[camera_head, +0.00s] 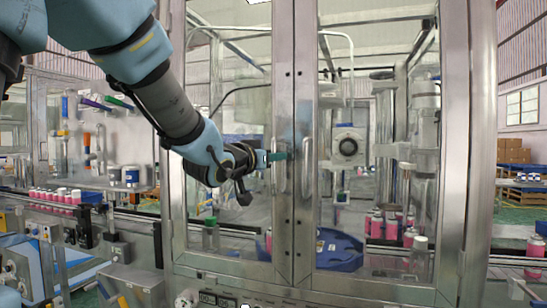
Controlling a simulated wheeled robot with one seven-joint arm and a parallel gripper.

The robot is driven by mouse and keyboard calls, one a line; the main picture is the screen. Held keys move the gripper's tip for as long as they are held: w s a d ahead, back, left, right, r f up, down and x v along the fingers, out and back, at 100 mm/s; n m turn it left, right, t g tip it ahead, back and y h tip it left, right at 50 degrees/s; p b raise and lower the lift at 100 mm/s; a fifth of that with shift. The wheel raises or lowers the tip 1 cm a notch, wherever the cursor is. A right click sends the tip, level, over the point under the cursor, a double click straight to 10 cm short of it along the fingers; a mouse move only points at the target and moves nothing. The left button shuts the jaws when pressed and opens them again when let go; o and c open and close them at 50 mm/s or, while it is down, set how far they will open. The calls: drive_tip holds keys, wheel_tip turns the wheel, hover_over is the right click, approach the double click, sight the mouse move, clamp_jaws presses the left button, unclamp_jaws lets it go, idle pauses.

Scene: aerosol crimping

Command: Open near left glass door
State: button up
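The near left glass door (230,241) is a clear panel in a metal frame. It looks closed, its edge against the right glass door (375,278) at the centre post. Its slim vertical handle (281,180) is on the door's right edge. My arm comes from the upper left across the left door. My gripper (280,156), with teal fingertips, is at the upper part of this handle. I cannot tell whether the fingers touch or close on it, as they are small and overlap it.
The right door's handle (307,156) is close beside. Behind the glass are a blue round tray (338,252) and several pink cans (391,226). A conveyor with pink cans (55,196) runs at the left. A metal post (457,150) bounds the right door.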

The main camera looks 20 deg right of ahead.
clamp_jaws()
idle(1.1)
